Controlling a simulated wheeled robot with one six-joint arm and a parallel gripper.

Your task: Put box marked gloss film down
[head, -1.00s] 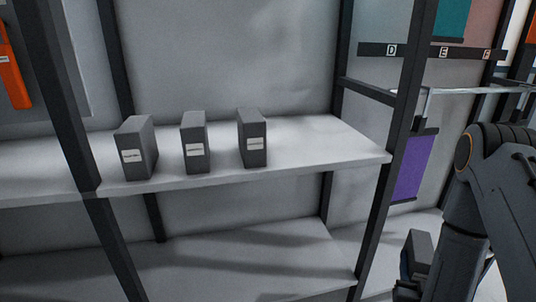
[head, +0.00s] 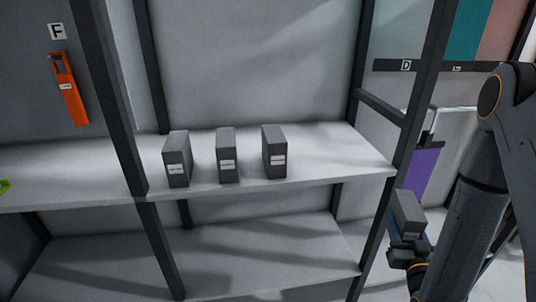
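My gripper (head: 408,250) is at the lower right of the head view, in front of the shelf unit's right post. A dark grey box (head: 408,212) with a small pale label sits at the gripper and appears held in it. The label is too small to read, and the fingertips are mostly hidden. Three similar dark grey boxes stand upright in a row on the middle shelf (head: 340,160): a left one (head: 178,160), a middle one (head: 226,155) and a right one (head: 274,152). Their white labels are not legible.
The middle shelf is clear right of the boxes. The lower shelf (head: 260,255) is empty where visible. Dark posts (head: 112,110) frame the unit. An orange tool (head: 68,90) hangs under an F sign at left. A purple sheet (head: 421,170) hangs at right.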

